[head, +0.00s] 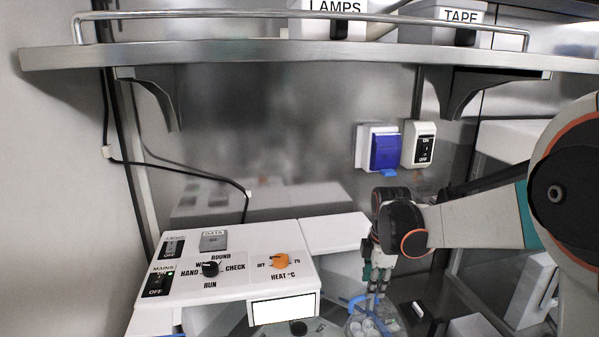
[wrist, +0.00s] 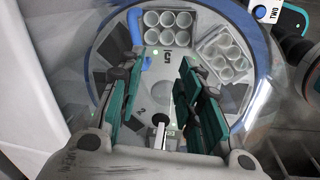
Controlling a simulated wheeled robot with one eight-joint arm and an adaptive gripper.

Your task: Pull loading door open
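The loading door appears to be the clear round cover with a blue rim (wrist: 97,52) that fills much of the wrist view. A blue curved handle (wrist: 137,28) shows at its upper left, and a blue arc (head: 356,302) shows low in the head view. My gripper (wrist: 166,62) is open, with nothing seen between its green-padded fingers. Its left fingertip is close to the handle's lower end; I cannot tell whether they touch. In the head view my gripper (head: 376,290) points down above the clear round part, which the lower picture edge cuts off.
Two racks of round wells (wrist: 168,27) (wrist: 226,56) lie in the round chamber. A white control panel (head: 235,263) with knobs and switches stands left of my gripper. A metal shelf (head: 300,50) runs above. A blue-covered socket (head: 384,152) is on the back wall.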

